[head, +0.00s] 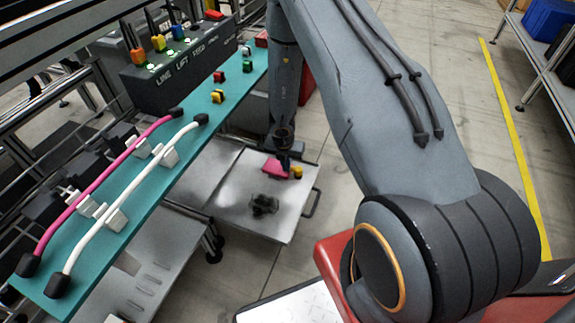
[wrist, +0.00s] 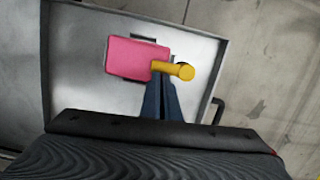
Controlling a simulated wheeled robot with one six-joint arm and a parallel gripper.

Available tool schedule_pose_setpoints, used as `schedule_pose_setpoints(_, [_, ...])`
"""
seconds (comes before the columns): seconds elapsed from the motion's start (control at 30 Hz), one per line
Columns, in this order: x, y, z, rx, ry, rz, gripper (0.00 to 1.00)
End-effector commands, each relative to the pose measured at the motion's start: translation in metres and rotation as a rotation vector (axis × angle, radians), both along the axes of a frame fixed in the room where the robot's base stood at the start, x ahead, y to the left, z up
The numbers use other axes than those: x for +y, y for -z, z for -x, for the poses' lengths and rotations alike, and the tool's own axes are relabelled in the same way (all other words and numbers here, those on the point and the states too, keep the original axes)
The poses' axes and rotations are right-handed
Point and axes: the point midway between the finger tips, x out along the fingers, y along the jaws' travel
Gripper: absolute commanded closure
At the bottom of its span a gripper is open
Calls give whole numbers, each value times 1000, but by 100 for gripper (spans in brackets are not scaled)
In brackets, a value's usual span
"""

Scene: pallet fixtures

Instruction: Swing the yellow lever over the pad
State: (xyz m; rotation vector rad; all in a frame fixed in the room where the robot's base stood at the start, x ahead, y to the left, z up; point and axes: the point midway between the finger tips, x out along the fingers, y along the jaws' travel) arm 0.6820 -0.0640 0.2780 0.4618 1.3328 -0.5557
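The yellow lever (wrist: 174,70) is a short bar with a round knob at its right end, seen over the metal cart top in the wrist view. Its left end meets a pink block (wrist: 138,58), which may be the pad; a dark part shows behind the block. In the head view the lever (head: 297,172) and the pink block (head: 274,168) sit side by side. My gripper (wrist: 161,84) has its two dark fingers close together at the lever; the lever covers their tips. I cannot tell whether they grip it. My gripper (head: 283,160) also shows in the head view.
A metal cart top (head: 235,205) carries a dark knobbed part (head: 264,204). A shelf stands at the right; floor lies between.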

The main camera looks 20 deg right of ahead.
Motion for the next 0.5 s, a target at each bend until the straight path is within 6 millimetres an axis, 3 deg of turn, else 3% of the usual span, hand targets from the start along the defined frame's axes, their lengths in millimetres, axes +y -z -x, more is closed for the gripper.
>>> schedule_pose_setpoints(0.33, [1,-1,0,0,-1,-1,100])
schedule_pose_setpoints(0.5, [2,-22,3,-2,0,-1,100])
